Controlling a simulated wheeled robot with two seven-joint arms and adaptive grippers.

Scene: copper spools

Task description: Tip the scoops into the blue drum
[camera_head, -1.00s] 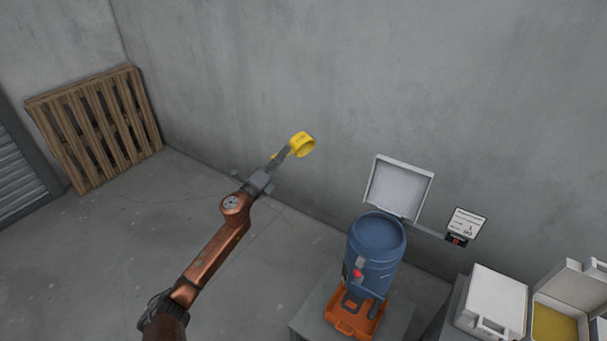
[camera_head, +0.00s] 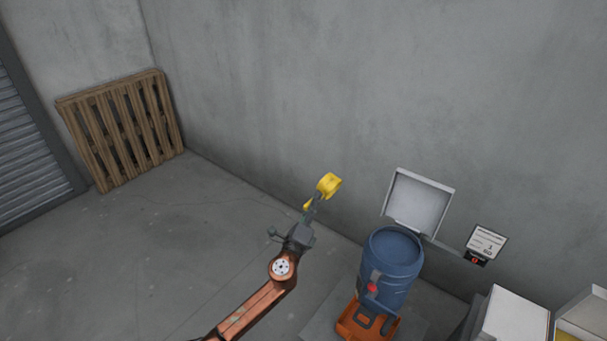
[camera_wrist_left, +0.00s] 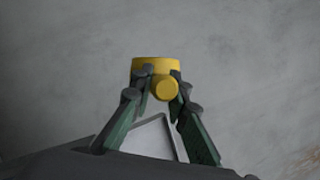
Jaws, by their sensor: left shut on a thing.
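My left gripper (camera_head: 312,209) is shut on a yellow scoop (camera_head: 328,185) and holds it up in the air, left of the blue drum. In the left wrist view the scoop (camera_wrist_left: 155,66) sits at the tips of the fingers (camera_wrist_left: 160,92), its round handle end facing the camera. Whether anything is in the scoop cannot be seen. The blue drum (camera_head: 396,252) stands upright on an orange base (camera_head: 352,325), with a red knob (camera_head: 372,288) on its front. My right gripper is not in view.
A white square panel (camera_head: 418,204) stands behind the drum. A small sign (camera_head: 487,241) is to its right. White boxes (camera_head: 515,318) stand at the lower right, one holding yellow material. A wooden pallet (camera_head: 122,130) leans on the wall at left. The floor between is clear.

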